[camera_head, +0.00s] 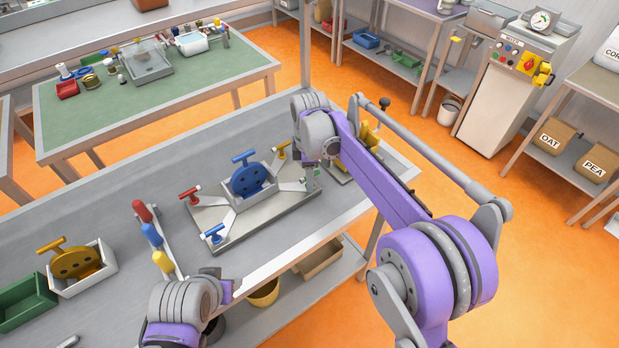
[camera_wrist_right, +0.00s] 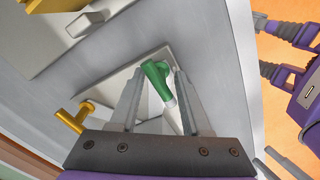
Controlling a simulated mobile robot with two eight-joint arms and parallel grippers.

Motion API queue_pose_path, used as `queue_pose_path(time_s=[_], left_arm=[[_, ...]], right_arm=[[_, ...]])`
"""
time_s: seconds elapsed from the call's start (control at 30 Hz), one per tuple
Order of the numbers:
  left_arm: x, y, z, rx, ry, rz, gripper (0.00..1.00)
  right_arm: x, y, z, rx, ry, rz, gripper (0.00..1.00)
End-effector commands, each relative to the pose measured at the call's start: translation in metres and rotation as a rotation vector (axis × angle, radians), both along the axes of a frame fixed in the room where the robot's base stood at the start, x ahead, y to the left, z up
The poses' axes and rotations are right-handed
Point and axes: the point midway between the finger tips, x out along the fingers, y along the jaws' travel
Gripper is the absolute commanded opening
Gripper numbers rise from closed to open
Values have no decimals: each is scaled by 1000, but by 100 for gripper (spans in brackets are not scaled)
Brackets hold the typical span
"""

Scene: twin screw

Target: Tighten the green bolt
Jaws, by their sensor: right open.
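The green bolt (camera_wrist_right: 156,78) has a green T-handle with a pale shank. In the right wrist view it stands between the two spread fingers of my right gripper (camera_wrist_right: 158,105), which look apart from it. In the head view my right gripper (camera_head: 314,172) is over the right corner of the grey fixture plate (camera_head: 262,222), and the arm mostly hides the green bolt. The plate also bears a red bolt (camera_head: 190,194), a blue bolt (camera_head: 214,235) and a yellow bolt (camera_head: 282,150). My left gripper (camera_head: 232,289) is at the table's front edge; its fingers are not clear.
A blue disc (camera_head: 248,181) with a handle stands in a holder mid-plate. A yellow disc in a white box (camera_head: 107,268) and a green bin (camera_head: 28,300) lie further left. The table behind the plate is clear.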

Motion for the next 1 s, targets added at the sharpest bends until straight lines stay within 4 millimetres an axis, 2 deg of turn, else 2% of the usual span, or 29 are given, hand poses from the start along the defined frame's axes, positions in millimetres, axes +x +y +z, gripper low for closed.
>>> queue_pose_path(time_s=[0.33,0.37,0.6,1.0], left_arm=[[0,0,0,0,0,0,50],[0,0,0,0,0,0,50],[0,0,0,0,0,0,50],[0,0,0,0,0,0,50]], right_arm=[[0,0,-5,0,0,0,47],[0,0,-5,0,0,0,44],[0,0,-5,0,0,-1,0],[0,0,-5,0,0,-4,0]])
